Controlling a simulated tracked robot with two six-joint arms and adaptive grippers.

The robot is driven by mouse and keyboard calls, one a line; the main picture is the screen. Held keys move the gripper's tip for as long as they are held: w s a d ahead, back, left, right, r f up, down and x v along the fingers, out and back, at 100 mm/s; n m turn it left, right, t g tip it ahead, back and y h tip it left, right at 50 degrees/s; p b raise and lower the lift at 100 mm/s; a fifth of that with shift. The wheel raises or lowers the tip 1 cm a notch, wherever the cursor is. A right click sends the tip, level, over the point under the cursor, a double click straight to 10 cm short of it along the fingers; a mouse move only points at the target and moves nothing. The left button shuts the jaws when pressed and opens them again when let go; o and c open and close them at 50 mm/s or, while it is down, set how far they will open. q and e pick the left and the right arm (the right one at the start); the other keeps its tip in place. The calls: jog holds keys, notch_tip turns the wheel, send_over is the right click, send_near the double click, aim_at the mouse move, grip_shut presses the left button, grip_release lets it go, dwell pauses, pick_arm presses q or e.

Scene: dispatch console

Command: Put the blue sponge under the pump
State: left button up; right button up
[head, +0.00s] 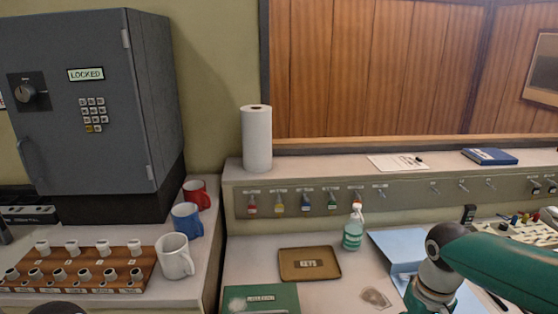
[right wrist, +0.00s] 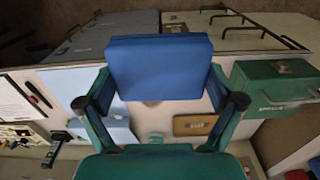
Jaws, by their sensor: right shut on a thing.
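The blue sponge (right wrist: 160,67) is a thick blue block in the right wrist view. My right gripper (right wrist: 160,103) is shut on it, with one finger at each side. The head view shows my green right arm at the lower right, but its fingers and the sponge are out of that picture. My left gripper is not in view.
A brown tray marked KEYS (head: 310,264) lies left of the pump bottle. A green box (head: 262,299) is at the front. A light blue item (head: 397,246) lies to the right. Mugs (head: 175,257) stand at the left. A paper roll (head: 257,140) stands on the ledge.

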jog(key=w+a+f, duration=0.2)
jog(key=a+f, duration=0.1)
jog(key=f, duration=0.4)
jog(key=w+a+f, duration=0.3)
jog(key=f, duration=0.5)
jog(key=shift+w+m+p, duration=0.2)
jog(key=shift+m+p, duration=0.1)
jog(key=shift+p, duration=0.05)
